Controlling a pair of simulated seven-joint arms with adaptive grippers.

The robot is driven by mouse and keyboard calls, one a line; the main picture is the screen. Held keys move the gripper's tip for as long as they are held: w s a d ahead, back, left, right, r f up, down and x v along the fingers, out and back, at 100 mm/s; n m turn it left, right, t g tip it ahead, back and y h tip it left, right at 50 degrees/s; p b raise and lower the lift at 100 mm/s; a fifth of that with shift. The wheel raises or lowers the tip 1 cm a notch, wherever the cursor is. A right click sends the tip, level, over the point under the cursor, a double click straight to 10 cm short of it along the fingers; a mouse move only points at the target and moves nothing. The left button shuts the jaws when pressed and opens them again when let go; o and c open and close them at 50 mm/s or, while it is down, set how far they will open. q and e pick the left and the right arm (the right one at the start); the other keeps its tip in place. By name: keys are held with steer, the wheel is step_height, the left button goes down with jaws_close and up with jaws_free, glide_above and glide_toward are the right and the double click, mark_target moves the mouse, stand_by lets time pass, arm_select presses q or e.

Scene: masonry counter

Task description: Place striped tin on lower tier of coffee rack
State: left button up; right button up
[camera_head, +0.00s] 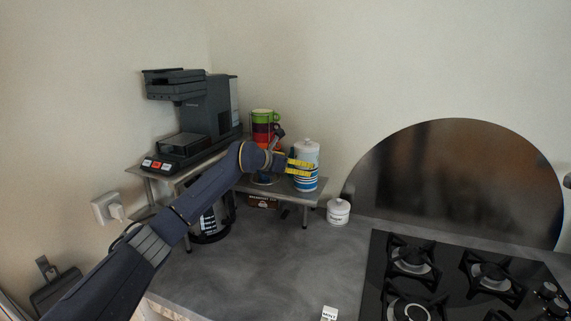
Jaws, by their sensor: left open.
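The striped tin (307,158) is white with blue bands low on its body and has a white lid. It stands upright on the lower tier (311,197) of the coffee rack, near that tier's right end. My left gripper (301,167) is open, with its yellow-tipped fingers at the tin's left side and front. I cannot tell whether the fingers touch the tin. My right gripper is not in view.
A coffee machine (208,112) stands on the rack's upper tier. Stacked colored cups (263,125) stand behind my left gripper. A small white jar (338,211) stands right of the rack. A gas hob (450,280) is at the right. The counter's middle (265,265) is clear.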

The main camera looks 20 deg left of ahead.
arm_select(q)
steer(key=shift+v, duration=2.65)
